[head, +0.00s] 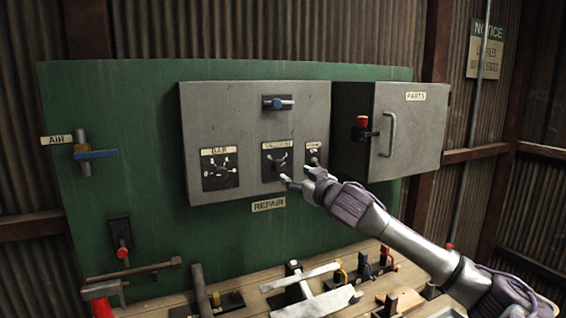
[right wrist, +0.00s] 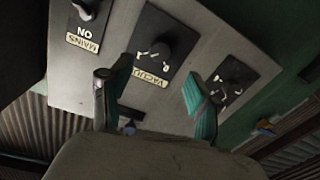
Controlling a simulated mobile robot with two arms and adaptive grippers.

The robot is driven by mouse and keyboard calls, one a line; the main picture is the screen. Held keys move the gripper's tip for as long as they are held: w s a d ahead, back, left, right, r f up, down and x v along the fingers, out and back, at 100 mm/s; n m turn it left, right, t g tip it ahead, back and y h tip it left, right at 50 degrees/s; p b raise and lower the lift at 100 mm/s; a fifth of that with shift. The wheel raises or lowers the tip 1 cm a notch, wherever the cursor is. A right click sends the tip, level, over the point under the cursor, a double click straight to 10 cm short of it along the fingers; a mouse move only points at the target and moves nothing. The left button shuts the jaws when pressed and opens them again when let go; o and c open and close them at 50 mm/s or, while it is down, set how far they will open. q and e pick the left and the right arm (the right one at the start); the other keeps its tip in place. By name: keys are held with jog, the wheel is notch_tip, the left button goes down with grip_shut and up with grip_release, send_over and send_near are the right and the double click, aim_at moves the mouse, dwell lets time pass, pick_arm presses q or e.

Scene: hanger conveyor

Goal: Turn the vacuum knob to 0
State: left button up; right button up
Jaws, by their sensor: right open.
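The vacuum knob (head: 278,162) is a dark knob on a black dial plate under a "VACUUM" label, in the middle of the grey control box (head: 225,115). In the right wrist view the vacuum knob (right wrist: 156,50) shows upside down, ahead of and between the fingers. My right gripper (head: 297,174) is just below and right of the knob in the head view. In the right wrist view my right gripper (right wrist: 150,84) has its teal-padded fingers spread wide, with nothing between them. The exact dial setting is too small to read. My left gripper is not in view.
The bar dial (head: 219,168) is left of the vacuum knob; the mains switch (right wrist: 88,8) is on its other side. A grey parts cabinet (head: 408,130) stands right of the box. Tools lie on the wooden bench (head: 262,297) below.

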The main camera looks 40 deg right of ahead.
aim_at(281, 167)
jog(key=p+x, duration=0.4)
jog(key=x, duration=0.3)
jog(key=shift+w+r+p, duration=0.15)
jog(key=shift+w+p, duration=0.1)
jog(key=shift+p, duration=0.05)
jog(key=shift+w+d, duration=0.1)
jog(key=shift+w, duration=0.35)
jog(key=c, duration=1.2)
jog(key=shift+o, duration=0.2)
